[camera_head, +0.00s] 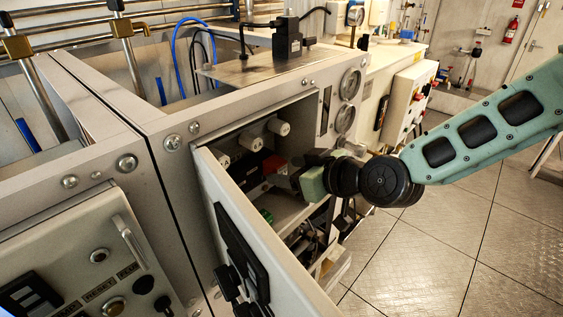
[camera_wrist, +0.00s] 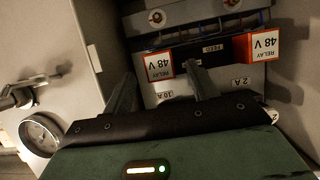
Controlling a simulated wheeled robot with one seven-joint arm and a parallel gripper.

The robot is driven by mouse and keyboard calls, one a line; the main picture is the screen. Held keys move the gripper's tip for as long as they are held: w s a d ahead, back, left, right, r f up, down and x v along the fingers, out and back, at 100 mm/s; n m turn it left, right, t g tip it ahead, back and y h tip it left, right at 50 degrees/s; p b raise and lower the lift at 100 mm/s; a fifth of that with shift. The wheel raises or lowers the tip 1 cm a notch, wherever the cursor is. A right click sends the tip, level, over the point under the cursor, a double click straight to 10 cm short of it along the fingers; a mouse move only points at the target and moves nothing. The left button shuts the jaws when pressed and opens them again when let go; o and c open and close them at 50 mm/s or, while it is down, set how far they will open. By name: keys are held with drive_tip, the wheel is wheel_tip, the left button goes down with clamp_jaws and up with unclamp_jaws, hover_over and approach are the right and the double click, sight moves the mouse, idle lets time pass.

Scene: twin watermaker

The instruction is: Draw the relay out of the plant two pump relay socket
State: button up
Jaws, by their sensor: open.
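Two orange relays with white "RELAY 48 V" labels, upside down, show in the wrist view: a left relay (camera_wrist: 158,67) and a right relay (camera_wrist: 263,46). A small plate between them seems to read "FEED"; I cannot read which plant either socket belongs to. My gripper (camera_wrist: 160,74) is open, its two fingers pointing at the left relay, one toward each side of it. Whether they touch it is unclear. In the head view my gripper (camera_head: 287,178) reaches into the open cabinet beside a red-orange relay (camera_head: 272,165); its fingertips are hard to make out.
The open cabinet door (camera_head: 250,235) stands in front and to the left of my gripper. White round fittings (camera_head: 279,126) sit above the relay inside. In the wrist view a gauge (camera_wrist: 40,135) and a latch handle (camera_wrist: 25,93) are at left. Open floor lies right.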

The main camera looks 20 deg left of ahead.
drive_tip(key=shift+p+x, duration=0.4)
drive_tip(key=shift+x, duration=1)
drive_tip(key=c, duration=1.2)
drive_tip(key=shift+s+d+b, duration=0.1)
drive_tip(key=shift+s+d, duration=0.25)
drive_tip(key=shift+d, duration=0.55)
drive_tip(key=shift+s+d+b, duration=0.15)
drive_tip(key=shift+s+d, duration=0.2)
drive_tip(key=shift+d, duration=0.55)
drive_tip(key=shift+s+d+b, duration=0.1)
drive_tip(key=shift+s+d, duration=0.3)
drive_tip(key=shift+d, duration=0.5)
